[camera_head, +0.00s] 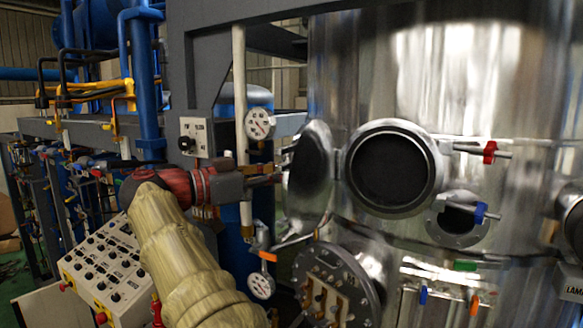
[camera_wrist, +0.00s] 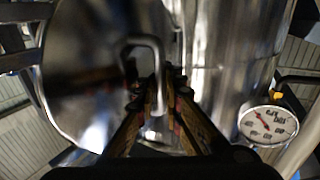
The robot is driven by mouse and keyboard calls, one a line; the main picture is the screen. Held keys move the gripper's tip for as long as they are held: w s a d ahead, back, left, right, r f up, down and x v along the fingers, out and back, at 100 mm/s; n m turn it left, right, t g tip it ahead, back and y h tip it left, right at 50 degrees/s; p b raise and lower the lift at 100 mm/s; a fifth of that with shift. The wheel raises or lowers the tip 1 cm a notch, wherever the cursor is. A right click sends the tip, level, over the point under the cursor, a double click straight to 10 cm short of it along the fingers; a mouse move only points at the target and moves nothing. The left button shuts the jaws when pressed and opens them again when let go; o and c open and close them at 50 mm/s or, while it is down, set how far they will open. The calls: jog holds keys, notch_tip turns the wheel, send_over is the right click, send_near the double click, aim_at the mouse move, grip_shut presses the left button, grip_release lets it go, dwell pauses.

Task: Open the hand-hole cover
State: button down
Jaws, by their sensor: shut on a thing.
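The hand-hole cover (camera_head: 312,165), a shiny round metal disc, stands swung out to the left of the round hand hole (camera_head: 392,168) on the steel vessel. The dark opening is uncovered. In the wrist view the cover (camera_wrist: 80,110) fills the left side, with its U-shaped metal handle (camera_wrist: 142,43) near the middle. My gripper (camera_head: 279,178) is at the cover's outer face, on its left. In the wrist view my gripper (camera_wrist: 161,88) is shut on the handle; the exact contact is dark and partly hidden by the fingers.
A pressure gauge (camera_head: 259,123) stands above left of my gripper, and a lower gauge (camera_head: 261,286) hangs below. A bolted round flange (camera_head: 335,285) sits under the cover. A red-handled latch (camera_head: 489,152) is right of the hole. A control panel (camera_head: 105,265) stands at lower left.

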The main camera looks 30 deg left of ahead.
jog(key=shift+a, duration=0.25)
dwell(0.3)
jog(key=c, duration=2.4)
grip_release()
jog(key=shift+o, duration=0.6)
jog(key=shift+s+a, duration=0.1)
jog(key=shift+s, duration=0.15)
jog(key=shift+w, duration=0.1)
jog(key=v, duration=1.2)
